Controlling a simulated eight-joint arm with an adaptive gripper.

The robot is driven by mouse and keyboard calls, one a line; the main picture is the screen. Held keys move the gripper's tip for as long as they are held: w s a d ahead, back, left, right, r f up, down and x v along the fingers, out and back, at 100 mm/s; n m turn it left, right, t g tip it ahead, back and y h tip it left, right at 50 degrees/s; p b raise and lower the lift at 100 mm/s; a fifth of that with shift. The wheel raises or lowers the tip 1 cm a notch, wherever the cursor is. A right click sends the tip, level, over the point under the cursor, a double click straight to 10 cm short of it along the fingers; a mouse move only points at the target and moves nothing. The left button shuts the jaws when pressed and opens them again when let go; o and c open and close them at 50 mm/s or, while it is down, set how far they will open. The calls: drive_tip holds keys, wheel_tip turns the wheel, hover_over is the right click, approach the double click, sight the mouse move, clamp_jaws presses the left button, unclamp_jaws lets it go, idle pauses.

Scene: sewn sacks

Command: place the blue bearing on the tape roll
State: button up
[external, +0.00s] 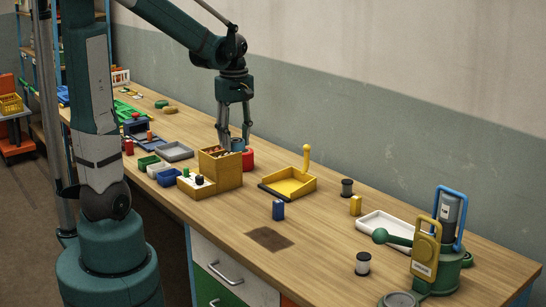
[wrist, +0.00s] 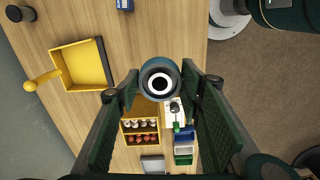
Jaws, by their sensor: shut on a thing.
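My gripper (external: 235,139) is shut on the blue bearing (external: 238,145), behind the wooden box. A red round thing (external: 248,158), which looks like the tape roll, stands on the bench just right of and below the bearing. The box hides part of it. I cannot tell whether the bearing touches it. I cannot make it out in the wrist view.
The wooden box (external: 220,174) with compartments stands close in front of the gripper. A yellow tray (external: 289,184) with an upright handle lies to its right. Small bins (external: 168,177) and a grey tray (external: 175,151) lie left. The bench right of the blue block (external: 278,210) has free room.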

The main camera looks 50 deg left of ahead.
drive_tip(key=shift+w+a+r, duration=0.15)
drive_tip(key=shift+w+a, duration=0.35)
drive_tip(key=shift+w, duration=0.25)
drive_tip(key=w+a+r+p, duration=0.2)
drive_tip(key=w+a, duration=0.6)
drive_tip(key=w, duration=0.1)
drive_tip(key=p, duration=0.2)
hover_over(244, 159)
drive_tip(key=w+a, duration=0.2)
drive_tip(key=a, duration=0.1)
wheel_tip(244, 159, down, 2)
drive_tip(key=f, duration=0.5)
drive_tip(key=shift+a+f, duration=0.2)
drive_tip(key=shift+f, duration=0.1)
drive_tip(key=shift+w+f, duration=0.1)
drive_tip(key=shift+f, duration=3)
drive_tip(key=shift+f+p, duration=0.35)
drive_tip(key=shift+f, duration=1.55)
